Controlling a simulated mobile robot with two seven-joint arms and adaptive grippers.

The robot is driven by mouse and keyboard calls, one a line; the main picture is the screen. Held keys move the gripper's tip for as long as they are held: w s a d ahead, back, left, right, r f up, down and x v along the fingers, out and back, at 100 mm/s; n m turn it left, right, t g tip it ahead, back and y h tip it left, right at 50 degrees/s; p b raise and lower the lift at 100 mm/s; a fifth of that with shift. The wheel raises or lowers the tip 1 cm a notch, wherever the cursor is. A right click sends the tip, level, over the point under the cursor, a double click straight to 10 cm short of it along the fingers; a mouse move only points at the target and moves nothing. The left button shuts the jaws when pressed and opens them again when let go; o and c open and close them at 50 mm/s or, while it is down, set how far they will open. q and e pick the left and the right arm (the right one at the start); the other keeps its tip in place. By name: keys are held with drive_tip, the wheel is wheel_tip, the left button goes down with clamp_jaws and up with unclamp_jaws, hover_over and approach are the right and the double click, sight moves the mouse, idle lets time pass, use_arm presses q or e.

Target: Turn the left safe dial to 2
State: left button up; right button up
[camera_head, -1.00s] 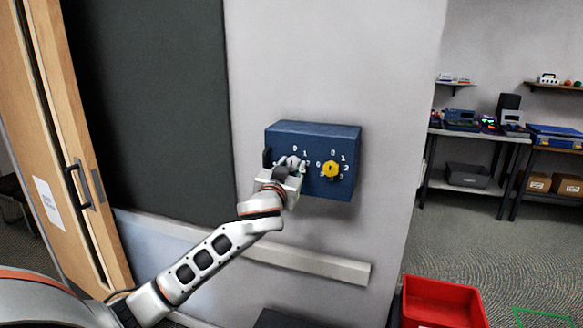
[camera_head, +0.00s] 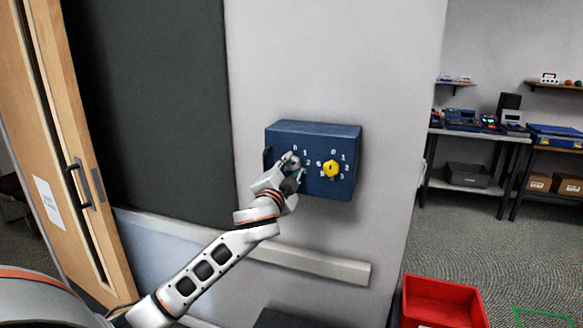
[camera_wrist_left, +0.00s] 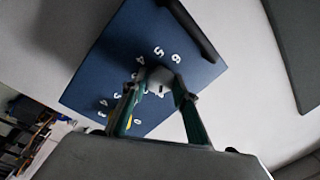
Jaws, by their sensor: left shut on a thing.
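The blue safe box (camera_head: 312,134) is fixed to the grey wall and also fills the middle of the left wrist view (camera_wrist_left: 107,72). Its left dial is a grey knob (camera_wrist_left: 159,76) with white numbers around it; 0, 1 and 2 show in the head view. My left gripper (camera_head: 291,170) is shut on this knob, with one finger on each side in the wrist view (camera_wrist_left: 155,92). The fingers hide part of the knob, and I cannot tell which number it points at. The yellow right dial (camera_head: 331,169) is free of the gripper. My right gripper is not in view.
A dark board (camera_head: 150,110) and a wooden door (camera_head: 85,150) are left of the safe. A pale ledge (camera_head: 310,264) runs below it. A red bin (camera_head: 440,300) stands at the lower right, with shelves (camera_head: 470,140) behind.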

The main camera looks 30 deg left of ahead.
use_arm(q)
drive_tip(key=m, duration=0.5)
drive_tip(key=shift+m+t+h, duration=0.3)
drive_tip(key=shift+m+h, duration=0.1)
drive_tip(key=shift+m, duration=1.7)
drive_tip(key=o, duration=1.1)
drive_tip(key=shift+s, duration=0.15)
drive_tip(key=v, duration=1.1)
drive_tip(key=shift+s, duration=0.4)
drive_tip(key=shift+f, duration=0.1)
